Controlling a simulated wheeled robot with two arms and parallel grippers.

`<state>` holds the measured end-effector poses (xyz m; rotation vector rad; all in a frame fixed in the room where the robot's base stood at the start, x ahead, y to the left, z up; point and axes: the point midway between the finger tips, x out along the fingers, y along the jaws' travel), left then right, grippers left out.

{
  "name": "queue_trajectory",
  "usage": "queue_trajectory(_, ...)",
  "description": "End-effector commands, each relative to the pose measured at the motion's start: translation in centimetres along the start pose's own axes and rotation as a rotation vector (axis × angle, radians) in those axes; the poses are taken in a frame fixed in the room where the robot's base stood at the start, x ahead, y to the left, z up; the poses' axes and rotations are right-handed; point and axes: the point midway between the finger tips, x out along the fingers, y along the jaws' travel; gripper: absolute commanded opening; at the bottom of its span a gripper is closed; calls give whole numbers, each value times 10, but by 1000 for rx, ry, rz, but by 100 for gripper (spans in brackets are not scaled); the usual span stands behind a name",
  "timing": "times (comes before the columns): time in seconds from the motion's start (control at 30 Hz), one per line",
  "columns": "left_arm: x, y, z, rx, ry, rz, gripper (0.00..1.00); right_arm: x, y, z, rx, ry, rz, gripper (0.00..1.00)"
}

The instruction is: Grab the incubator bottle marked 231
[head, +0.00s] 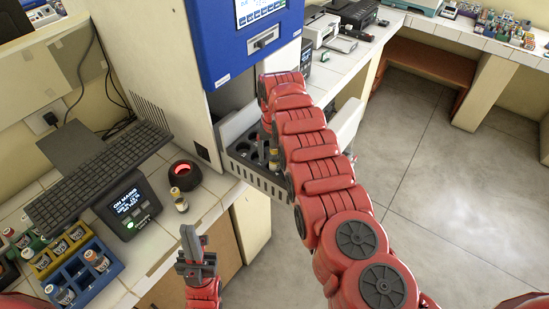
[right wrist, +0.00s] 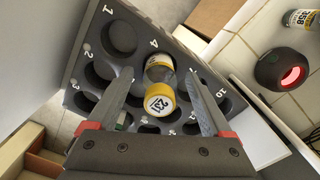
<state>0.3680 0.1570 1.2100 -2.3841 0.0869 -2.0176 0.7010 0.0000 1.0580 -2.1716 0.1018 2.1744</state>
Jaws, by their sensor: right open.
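The bottle marked 231 (right wrist: 160,100) has a yellow cap and stands in the dark numbered rack (right wrist: 118,60) in the right wrist view. My right gripper (right wrist: 158,80) is open, with one finger on each side of the bottle; I cannot tell whether they touch it. In the head view my right arm hides this gripper and part of the rack (head: 243,148), which sits in a pulled-out white tray below the blue incubator panel. My left gripper (head: 197,256) is low in the middle, away from the rack; its finger gap is unclear.
A round black device with a red glowing well (head: 184,175) and a loose bottle (head: 180,200) stand on the tiled counter. Coloured racks with several bottles (head: 72,270), a keyboard (head: 98,175) and a small display box (head: 127,206) are at left. Floor at right is clear.

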Motion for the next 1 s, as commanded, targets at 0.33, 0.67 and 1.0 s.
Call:
queue_trajectory(0.33, -1, 0, 0, 0, 0, 0, 0, 0, 0, 0, 0, 1, 0, 48)
queue_trajectory(0.67, -1, 0, 0, 0, 0, 0, 0, 0, 0, 0, 0, 1, 0, 0)
queue_trajectory(1.0, -5, 0, 1, 0, 0, 0, 0, -6, 0, -1, 0, 3, -1, 0)
